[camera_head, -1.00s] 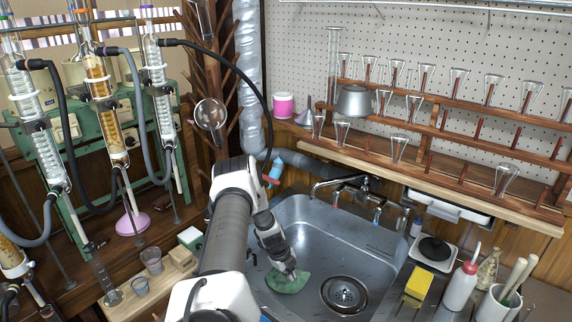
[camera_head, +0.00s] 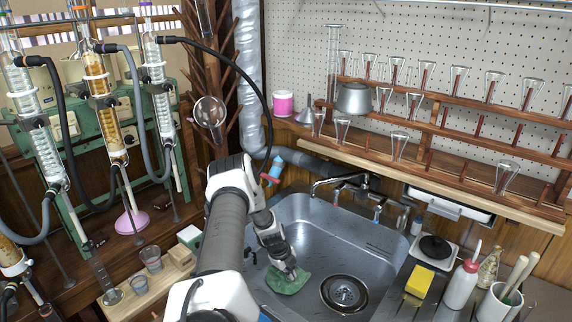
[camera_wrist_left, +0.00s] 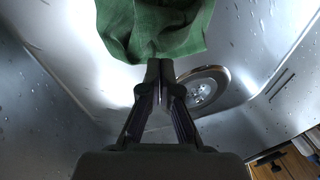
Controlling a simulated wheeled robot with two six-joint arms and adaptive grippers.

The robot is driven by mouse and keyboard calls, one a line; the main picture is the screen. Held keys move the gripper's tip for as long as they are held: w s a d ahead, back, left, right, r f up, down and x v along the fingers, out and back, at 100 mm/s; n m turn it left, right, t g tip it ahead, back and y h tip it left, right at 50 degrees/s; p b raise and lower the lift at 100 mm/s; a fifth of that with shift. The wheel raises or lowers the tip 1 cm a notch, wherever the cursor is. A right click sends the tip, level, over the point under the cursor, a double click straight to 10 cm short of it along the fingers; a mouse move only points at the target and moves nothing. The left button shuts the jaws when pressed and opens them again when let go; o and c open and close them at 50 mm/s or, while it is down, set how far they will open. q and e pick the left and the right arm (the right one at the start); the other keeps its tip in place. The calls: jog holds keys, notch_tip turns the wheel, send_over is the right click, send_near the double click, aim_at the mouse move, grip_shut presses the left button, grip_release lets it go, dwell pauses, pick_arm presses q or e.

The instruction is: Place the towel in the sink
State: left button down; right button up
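The green towel (camera_head: 289,281) is crumpled and lies inside the sink basin, left of the drain. The metal sink (camera_head: 335,240) has a round drain (camera_head: 344,294). My left gripper (camera_head: 290,272) reaches down into the basin at the towel. In the left wrist view the fingertips (camera_wrist_left: 160,65) are together, with the towel's (camera_wrist_left: 155,28) edge pinched between them. The towel spreads away beyond the tips. I cannot tell whether its underside rests on the basin floor. My right gripper is not in view.
The faucet (camera_head: 345,184) stands at the sink's back edge. A yellow sponge (camera_head: 419,281), a white bottle (camera_head: 461,286) and a black-topped scale (camera_head: 435,249) stand on the right. Glass condensers with hoses fill the left. Wooden racks of glassware (camera_head: 440,130) line the back.

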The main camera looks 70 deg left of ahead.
pick_arm(q)
notch_tip(320, 180, up, 4)
jog(key=shift+r+p, duration=0.2)
jog(key=shift+p, duration=0.95)
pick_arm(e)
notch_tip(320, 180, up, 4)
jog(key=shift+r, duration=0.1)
pick_arm(q)
jog(key=shift+r, duration=0.1)
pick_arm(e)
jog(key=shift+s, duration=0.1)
